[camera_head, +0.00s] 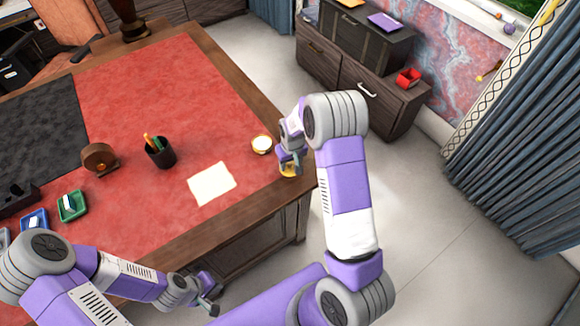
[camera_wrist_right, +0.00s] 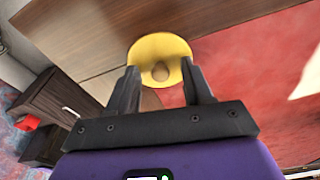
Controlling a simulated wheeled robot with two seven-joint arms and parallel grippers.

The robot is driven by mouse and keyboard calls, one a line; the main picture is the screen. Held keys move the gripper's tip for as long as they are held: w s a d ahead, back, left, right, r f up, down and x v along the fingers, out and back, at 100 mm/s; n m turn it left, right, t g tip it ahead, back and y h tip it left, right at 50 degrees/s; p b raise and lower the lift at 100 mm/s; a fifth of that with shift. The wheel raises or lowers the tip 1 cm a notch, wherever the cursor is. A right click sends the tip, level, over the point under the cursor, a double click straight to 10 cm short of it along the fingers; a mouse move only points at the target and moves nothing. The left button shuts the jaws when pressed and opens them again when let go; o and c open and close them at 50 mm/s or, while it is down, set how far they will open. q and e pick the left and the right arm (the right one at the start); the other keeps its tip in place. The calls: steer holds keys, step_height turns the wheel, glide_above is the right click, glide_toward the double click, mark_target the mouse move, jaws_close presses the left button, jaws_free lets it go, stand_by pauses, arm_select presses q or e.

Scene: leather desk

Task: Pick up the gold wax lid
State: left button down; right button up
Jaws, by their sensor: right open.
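The gold wax lid (camera_head: 288,172) lies near the right edge of the desk, partly hidden by my right gripper (camera_head: 290,159). In the right wrist view the lid (camera_wrist_right: 160,46) is a round yellow disc with a small knob in its middle. My right gripper (camera_wrist_right: 160,74) is open, its two fingers pointing at the lid with the knob between them in the picture. I cannot tell whether the fingers touch the lid. My left gripper (camera_head: 211,293) is low, off the desk's front edge; its fingers are too small to read.
A gold-rimmed white wax jar (camera_head: 262,144) stands just left of the right gripper. White paper (camera_head: 212,184), a black pen cup (camera_head: 160,153) and a green tray (camera_head: 72,206) are further left. The wooden desk edge (camera_head: 262,104) is close by; bare red leather lies behind.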

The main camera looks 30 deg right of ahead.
steer(key=shift+c, duration=0.2)
jaws_close()
